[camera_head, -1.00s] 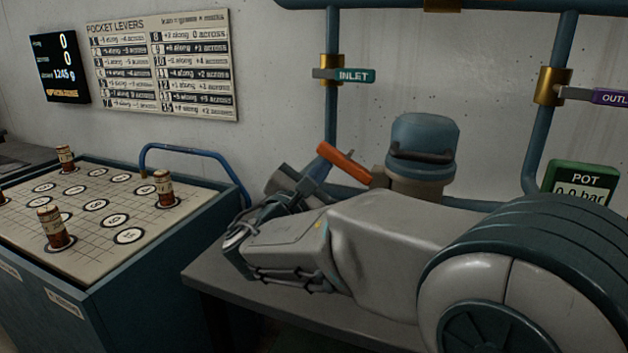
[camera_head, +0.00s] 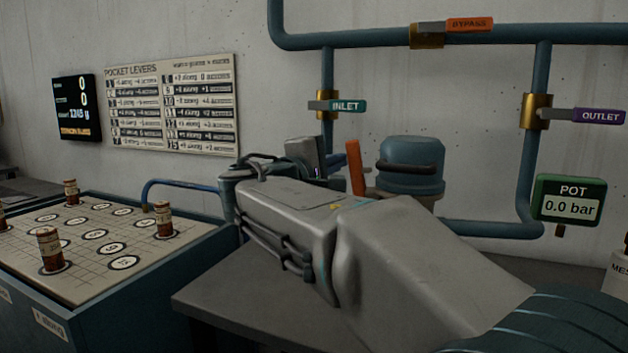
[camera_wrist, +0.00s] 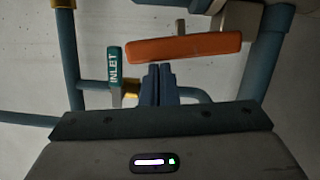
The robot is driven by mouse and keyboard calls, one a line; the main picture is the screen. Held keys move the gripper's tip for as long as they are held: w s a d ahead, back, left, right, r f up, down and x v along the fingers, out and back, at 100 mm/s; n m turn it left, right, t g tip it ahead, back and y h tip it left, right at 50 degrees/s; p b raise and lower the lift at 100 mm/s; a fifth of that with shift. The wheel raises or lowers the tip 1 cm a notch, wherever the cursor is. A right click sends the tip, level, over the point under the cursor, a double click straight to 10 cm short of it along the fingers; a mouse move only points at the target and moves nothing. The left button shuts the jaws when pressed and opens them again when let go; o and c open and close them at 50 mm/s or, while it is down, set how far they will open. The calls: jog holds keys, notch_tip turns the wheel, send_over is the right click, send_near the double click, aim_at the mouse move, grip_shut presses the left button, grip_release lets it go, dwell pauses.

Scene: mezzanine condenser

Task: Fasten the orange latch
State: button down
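The orange latch (camera_head: 355,167) stands nearly upright beside the blue-lidded pot (camera_head: 410,165) in the head view. In the wrist view the latch (camera_wrist: 185,47) is a long orange bar lying across the picture. My gripper (camera_wrist: 160,72) has its two blue fingers together, with nothing visible between them. The fingertips are just below the bar in the wrist view; I cannot tell if they touch it.
The inlet lever (camera_head: 347,106), bypass lever (camera_head: 470,24) and outlet lever (camera_head: 597,116) sit on blue pipes behind. The pot display (camera_head: 568,199) reads 0.0 bar. A board (camera_head: 85,240) with several pegs is left. The grey bench (camera_head: 235,300) is bare at its front left.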

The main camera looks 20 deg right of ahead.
jog(key=shift+s+d+r+m+b, duration=0.35)
jog(key=shift+s+d+m+b, duration=0.25)
jog(key=shift+m, duration=0.5)
jog(key=shift+g, duration=0.3)
jog(key=shift+a, duration=0.15)
jog(key=v, duration=1)
jog(key=shift+b, duration=0.45)
jog(key=shift+d+r, duration=0.1)
jog(key=shift+d, duration=0.15)
